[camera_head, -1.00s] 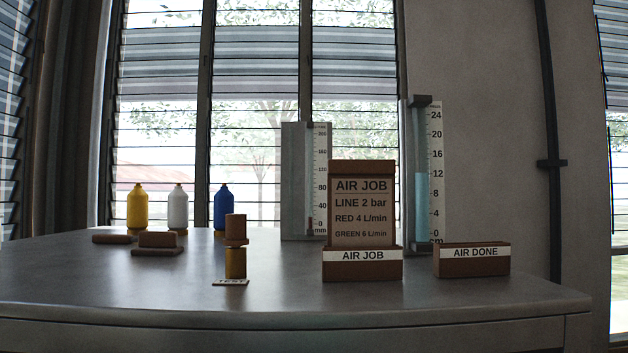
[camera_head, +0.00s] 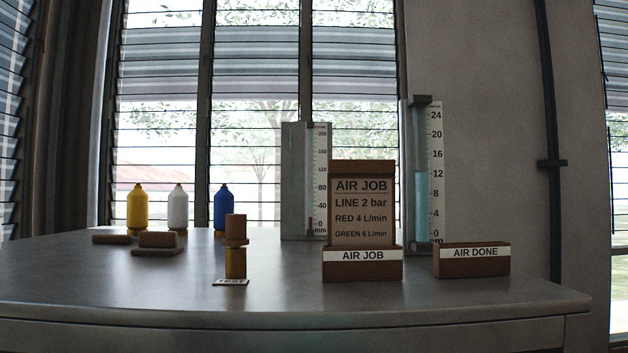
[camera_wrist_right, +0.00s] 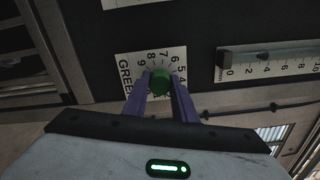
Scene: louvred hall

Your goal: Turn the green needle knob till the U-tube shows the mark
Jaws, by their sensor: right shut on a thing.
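The green knob (camera_wrist_right: 160,82) sits on a white dial plate (camera_wrist_right: 126,68) lettered GREEN, with numbers around it, in the right wrist view. My right gripper (camera_wrist_right: 160,85) is shut on the knob, one purple finger on each side. No pointer on the knob can be made out. In the head view, a gauge tube (camera_head: 421,190) holds a blue column to about 12. A second scale board (camera_head: 319,180) has a short red column near its bottom; which is the U-tube I cannot tell. My left gripper is not in view.
A card (camera_head: 361,205) in the AIR JOB holder (camera_head: 362,270) reads LINE 2 bar, RED 4 L/min, GREEN 6 L/min. An AIR DONE tray (camera_head: 472,263) stands right of it. Yellow, white and blue bottles (camera_head: 221,207) stand at the back left. A linear scale (camera_wrist_right: 270,68) is right of the knob.

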